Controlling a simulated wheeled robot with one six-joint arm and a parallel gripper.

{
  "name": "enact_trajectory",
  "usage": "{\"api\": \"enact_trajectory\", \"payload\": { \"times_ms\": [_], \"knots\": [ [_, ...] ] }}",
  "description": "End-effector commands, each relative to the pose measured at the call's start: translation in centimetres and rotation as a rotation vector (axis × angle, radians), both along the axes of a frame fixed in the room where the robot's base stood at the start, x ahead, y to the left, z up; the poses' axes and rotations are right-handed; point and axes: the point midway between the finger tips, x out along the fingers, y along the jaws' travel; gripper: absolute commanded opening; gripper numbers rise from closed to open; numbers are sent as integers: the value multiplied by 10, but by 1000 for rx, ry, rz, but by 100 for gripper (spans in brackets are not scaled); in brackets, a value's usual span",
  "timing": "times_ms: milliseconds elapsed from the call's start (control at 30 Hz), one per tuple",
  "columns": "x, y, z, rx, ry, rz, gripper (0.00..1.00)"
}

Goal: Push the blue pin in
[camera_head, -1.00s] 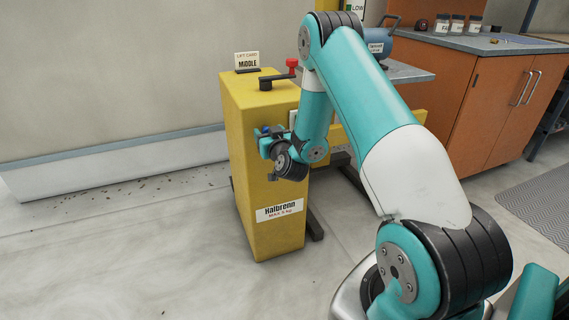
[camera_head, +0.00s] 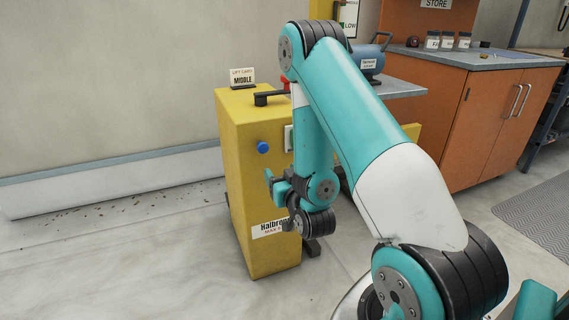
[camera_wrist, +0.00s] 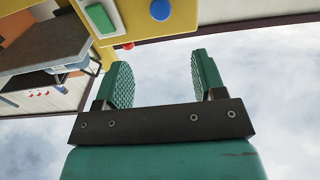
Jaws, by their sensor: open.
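The blue pin (camera_head: 263,147) is a round blue knob on the front face of the yellow lift column (camera_head: 262,200), near its top. It shows clear of my arm, and I cannot tell how far it stands out. In the wrist view the pin (camera_wrist: 160,10) is at the top edge, above the gap between my fingers. My gripper (camera_wrist: 160,82) is open and empty, its two green padded fingers apart. In the head view my gripper (camera_head: 272,186) is below and slightly right of the pin, not touching it.
A pale plate with a green patch (camera_wrist: 99,18) is beside the pin. A crank with a red knob (camera_head: 285,86) and a "MIDDLE" card (camera_head: 242,78) are on top of the column. Orange cabinets (camera_head: 490,115) stand at the right.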

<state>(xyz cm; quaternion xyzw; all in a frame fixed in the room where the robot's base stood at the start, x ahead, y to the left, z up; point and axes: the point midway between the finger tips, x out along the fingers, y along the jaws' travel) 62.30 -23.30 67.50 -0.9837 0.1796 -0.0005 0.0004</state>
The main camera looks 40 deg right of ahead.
Motion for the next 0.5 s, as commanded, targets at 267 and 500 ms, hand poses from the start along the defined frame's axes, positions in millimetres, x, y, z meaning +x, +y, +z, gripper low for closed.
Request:
{"api": "enact_trajectory", "payload": {
  "times_ms": [267, 500],
  "knots": [
    [-12, 5, 3, -2, 2, 2, 64],
    [-14, 6, 0, -2, -2, 3, 64]
  ]
}}
